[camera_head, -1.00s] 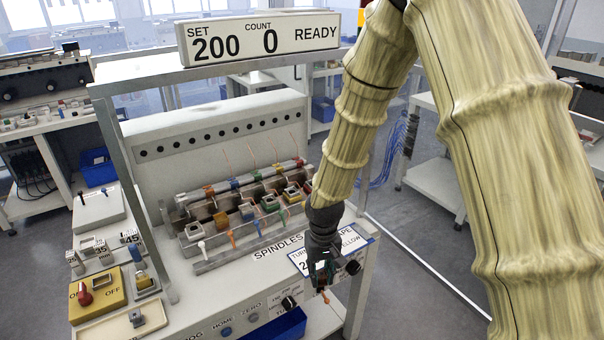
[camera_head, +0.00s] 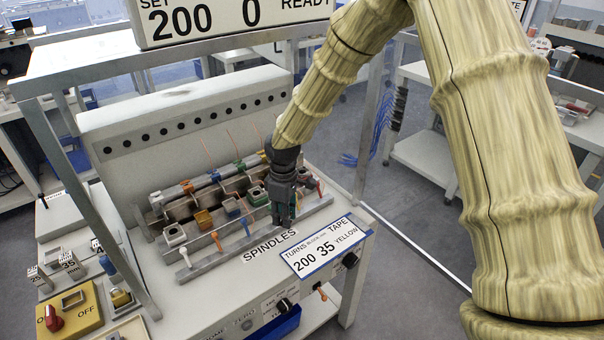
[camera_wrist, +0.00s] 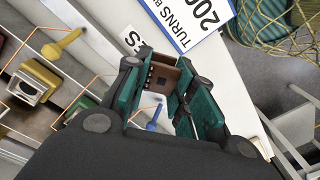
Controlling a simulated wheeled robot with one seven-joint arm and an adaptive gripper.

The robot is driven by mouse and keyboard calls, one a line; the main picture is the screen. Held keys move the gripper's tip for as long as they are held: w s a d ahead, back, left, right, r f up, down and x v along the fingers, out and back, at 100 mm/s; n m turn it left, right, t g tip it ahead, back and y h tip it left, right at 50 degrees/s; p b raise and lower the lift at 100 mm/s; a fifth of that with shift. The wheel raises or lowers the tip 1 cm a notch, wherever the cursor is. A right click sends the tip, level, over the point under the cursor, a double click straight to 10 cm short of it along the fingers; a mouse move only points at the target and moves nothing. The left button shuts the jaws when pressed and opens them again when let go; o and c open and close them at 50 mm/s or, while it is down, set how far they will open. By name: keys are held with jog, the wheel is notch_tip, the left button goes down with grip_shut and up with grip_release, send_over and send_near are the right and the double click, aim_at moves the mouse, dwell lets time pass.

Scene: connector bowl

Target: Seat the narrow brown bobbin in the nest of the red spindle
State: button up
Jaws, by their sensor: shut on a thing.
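My gripper (camera_head: 284,219) is shut on the brown bobbin (camera_wrist: 166,78), a small square block with a dark hole, seen between the teal fingers in the wrist view. In the head view my gripper hangs in front of the spindle row, near its right part, and the bobbin is hard to make out. A red part (camera_head: 308,181), apparently the red spindle, shows at the right end of the row, just right of my gripper. Its nest is not clearly visible. The bobbin is apart from it.
Spindles with a white nest (camera_head: 174,236), a yellow-orange nest (camera_head: 204,219) and a blue nest (camera_head: 232,208) stand to the left. Small levers, including a blue lever (camera_head: 245,226), stick out in front. A turns card (camera_head: 325,246) lies at the front right. Thin copper wires rise behind.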

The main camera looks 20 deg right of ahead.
jog(key=w+d+r+n, duration=0.2)
jog(key=w+r+n, duration=0.2)
jog(key=w+n, duration=0.55)
jog(key=n+p, duration=0.2)
jog(key=p, duration=0.3)
send_over(301, 173)
jog(key=shift+w+d+f, duration=0.1)
jog(key=shift+w+f, duration=0.05)
jog(key=shift+f, duration=0.55)
jog(key=shift+f+p, duration=0.85)
jog(key=shift+f, duration=0.9)
jog(key=shift+f+b, duration=0.3)
jog(key=shift+f, duration=0.05)
